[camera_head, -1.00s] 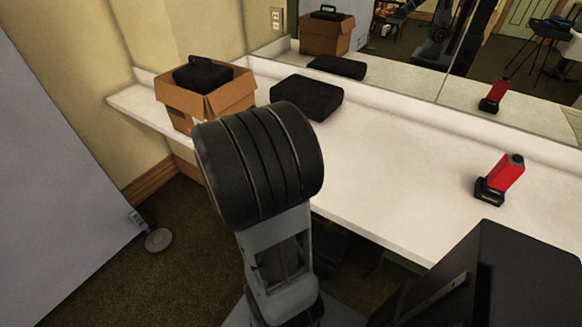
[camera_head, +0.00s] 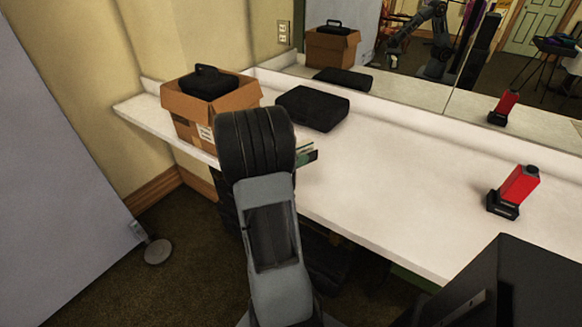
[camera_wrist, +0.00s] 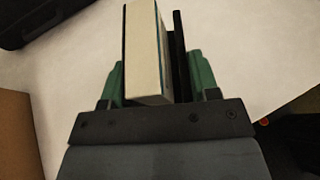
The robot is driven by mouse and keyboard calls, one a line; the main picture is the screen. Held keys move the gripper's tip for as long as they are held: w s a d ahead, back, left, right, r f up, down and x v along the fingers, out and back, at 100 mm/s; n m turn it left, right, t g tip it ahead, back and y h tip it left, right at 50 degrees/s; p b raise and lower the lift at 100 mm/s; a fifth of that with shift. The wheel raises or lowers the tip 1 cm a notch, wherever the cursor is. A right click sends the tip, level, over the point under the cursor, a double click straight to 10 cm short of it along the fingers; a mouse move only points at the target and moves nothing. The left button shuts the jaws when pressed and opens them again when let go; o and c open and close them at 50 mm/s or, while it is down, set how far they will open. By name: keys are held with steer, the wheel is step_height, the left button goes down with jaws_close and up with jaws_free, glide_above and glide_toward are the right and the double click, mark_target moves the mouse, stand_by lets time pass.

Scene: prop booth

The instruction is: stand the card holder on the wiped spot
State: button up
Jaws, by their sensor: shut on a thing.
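In the wrist view, my gripper (camera_wrist: 158,75) has its green fingers on both sides of the card holder (camera_wrist: 146,55), a cream block with dark edges beside a thin black upright plate. It is shut on it, over the white counter. In the head view my arm hides most of the gripper; only a green and dark bit (camera_head: 307,153) shows at the arm's right, near the counter's front edge. Whether the holder touches the counter (camera_head: 370,190) I cannot tell. No wiped spot can be made out on the white top.
A cardboard box (camera_head: 222,105) with a black case (camera_head: 206,82) in it stands at the counter's left. Another black case (camera_head: 312,107) lies at the back. A red object on a black base (camera_head: 518,186) stands at the right. A mirror lines the back. The counter's middle is clear.

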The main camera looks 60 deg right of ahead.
steer(key=shift+w+d+f, duration=0.3)
steer(key=shift+w+f, duration=0.4)
steer(key=shift+f, duration=0.2)
steer(key=shift+w+d+f, duration=0.3)
steer(key=shift+w+f, duration=0.4)
steer(key=shift+f, duration=0.2)
steer(key=shift+f+b, duration=0.35)
steer(key=shift+f, duration=1.25)
steer(key=shift+f, duration=0.2)
steer(key=o, duration=1)
steer(key=shift+w+a+r, duration=0.15)
steer(key=shift+r, duration=0.2)
steer(key=v, duration=1.1)
steer(key=shift+w+a+p, duration=0.1)
steer(key=shift+a+p, duration=0.1)
steer(key=shift+p, duration=0.2)
steer(key=s+a+r+m+t+y, duration=0.1)
steer(key=a+m+y, duration=0.3)
steer(key=a, duration=0.6)
steer(key=s+a+r+m+t+y, duration=0.2)
steer(key=s+a+m+t+y, duration=0.1)
steer(key=a, duration=0.8)
steer(key=s+a+r+m+t+y, duration=0.1)
steer(key=a+m+t+y, duration=0.3)
steer(key=a, duration=0.7)
steer(key=s+m+y, duration=0.1)
steer(key=m, duration=0.1)
steer(key=shift+s+r+m, duration=0.2)
steer(key=shift+r+m, duration=0.1)
